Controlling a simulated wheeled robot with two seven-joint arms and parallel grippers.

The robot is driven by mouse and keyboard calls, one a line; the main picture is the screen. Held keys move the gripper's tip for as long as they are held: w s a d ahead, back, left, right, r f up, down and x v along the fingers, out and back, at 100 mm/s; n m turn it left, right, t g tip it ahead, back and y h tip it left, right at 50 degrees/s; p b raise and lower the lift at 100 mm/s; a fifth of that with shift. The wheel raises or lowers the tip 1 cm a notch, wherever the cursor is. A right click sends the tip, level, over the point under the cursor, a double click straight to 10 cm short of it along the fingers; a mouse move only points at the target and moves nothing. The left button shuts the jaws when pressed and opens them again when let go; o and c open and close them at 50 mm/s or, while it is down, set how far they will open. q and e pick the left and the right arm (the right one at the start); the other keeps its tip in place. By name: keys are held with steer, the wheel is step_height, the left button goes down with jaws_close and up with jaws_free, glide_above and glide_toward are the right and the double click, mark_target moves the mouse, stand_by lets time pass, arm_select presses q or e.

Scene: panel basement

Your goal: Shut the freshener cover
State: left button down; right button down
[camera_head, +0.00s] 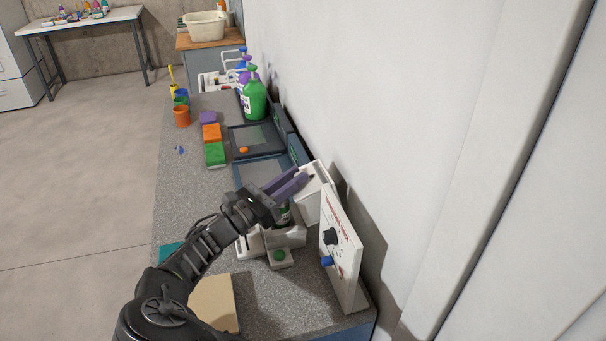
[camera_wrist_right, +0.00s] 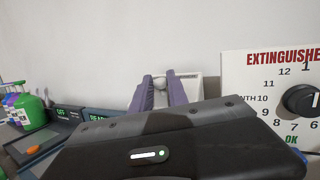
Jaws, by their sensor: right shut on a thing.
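The freshener (camera_head: 285,238) is a white housing on the counter, with a dark and green can (camera_head: 283,216) partly showing inside. Its white cover (camera_head: 313,200) stands raised at the wall side; it also shows in the wrist view (camera_wrist_right: 188,88). My right gripper (camera_head: 301,180) has purple fingers that reach over the housing to the cover. In the wrist view the fingers (camera_wrist_right: 160,80) are shut on a small pale part in front of the cover, seemingly part of it. The exact contact is partly hidden. My left gripper is not in view.
A white panel with a dial (camera_head: 340,250) stands close to the right of the freshener. A small block with a green button (camera_head: 280,256) sits in front. The wall is close on the right.

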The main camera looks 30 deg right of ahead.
steer(key=shift+w+a+f, duration=0.15)
steer(key=shift+a+f, duration=0.1)
steer(key=shift+a, duration=0.35)
steer(key=shift+w+a+f, duration=0.15)
steer(key=shift+a+f, duration=0.05)
steer(key=shift+a, duration=0.35)
steer(key=shift+w+a+f, duration=0.1)
steer(key=shift+a+f, duration=0.2)
steer(key=shift+a, duration=0.1)
